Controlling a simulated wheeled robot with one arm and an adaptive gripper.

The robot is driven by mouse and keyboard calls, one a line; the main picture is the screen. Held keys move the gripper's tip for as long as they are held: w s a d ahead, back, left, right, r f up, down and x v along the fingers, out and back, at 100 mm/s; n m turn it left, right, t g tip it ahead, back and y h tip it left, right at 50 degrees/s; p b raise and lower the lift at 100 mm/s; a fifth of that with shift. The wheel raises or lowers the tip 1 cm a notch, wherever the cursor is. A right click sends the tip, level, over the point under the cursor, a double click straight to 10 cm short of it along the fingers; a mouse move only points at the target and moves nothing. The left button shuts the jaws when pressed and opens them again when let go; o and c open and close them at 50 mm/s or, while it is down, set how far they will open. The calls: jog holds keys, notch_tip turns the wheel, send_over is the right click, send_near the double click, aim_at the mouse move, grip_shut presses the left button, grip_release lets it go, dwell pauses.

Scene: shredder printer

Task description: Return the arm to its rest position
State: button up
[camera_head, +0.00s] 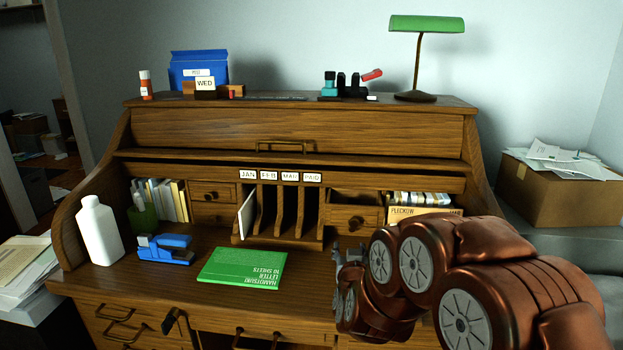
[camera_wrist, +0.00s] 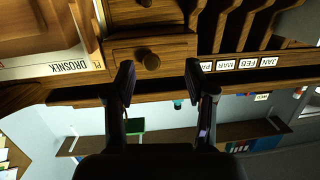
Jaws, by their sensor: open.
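My copper-coloured arm (camera_head: 470,270) reaches in from the lower right of the head view, over the right part of the desk. My gripper (camera_head: 347,280) is at its left end, in front of the desk's right side and partly hidden by the arm. In the wrist view, which is upside down, my gripper (camera_wrist: 160,78) has its two black fingers spread apart with nothing between them. A small drawer with a round knob (camera_wrist: 150,60) lies beyond the fingertips. The same small drawer (camera_head: 350,216) looks pulled out in the head view, right of the letter slots.
The wooden roll-top desk (camera_head: 300,132) fills the middle. A green lamp (camera_head: 427,24) stands on top. A cardboard box (camera_head: 560,197) sits at right.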

jog(key=s+f+g, duration=0.1)
jog(key=s, duration=0.1)
jog(key=s+a+f+g+y, duration=0.1)
jog(key=s+g, duration=0.1)
jog(key=s, duration=0.1)
jog(key=s+a+f+n+g+y, duration=0.1)
jog(key=s+g, duration=0.1)
jog(key=s, duration=0.1)
jog(key=shift+f, duration=0.3)
jog(key=s+d+g, duration=0.4)
jog(key=s+g, duration=0.3)
jog(key=s, duration=1.3)
jog(key=s+d+g, duration=0.3)
jog(key=s+g, duration=0.4)
jog(key=s, duration=1.3)
notch_tip(320, 180, up, 18)
jog(key=t+p, duration=0.1)
jog(key=p, duration=1.4)
jog(key=shift+w+d+f+h+p, duration=0.15)
jog(key=shift+w+f+h+p, duration=0.1)
jog(key=shift+h+p, duration=0.1)
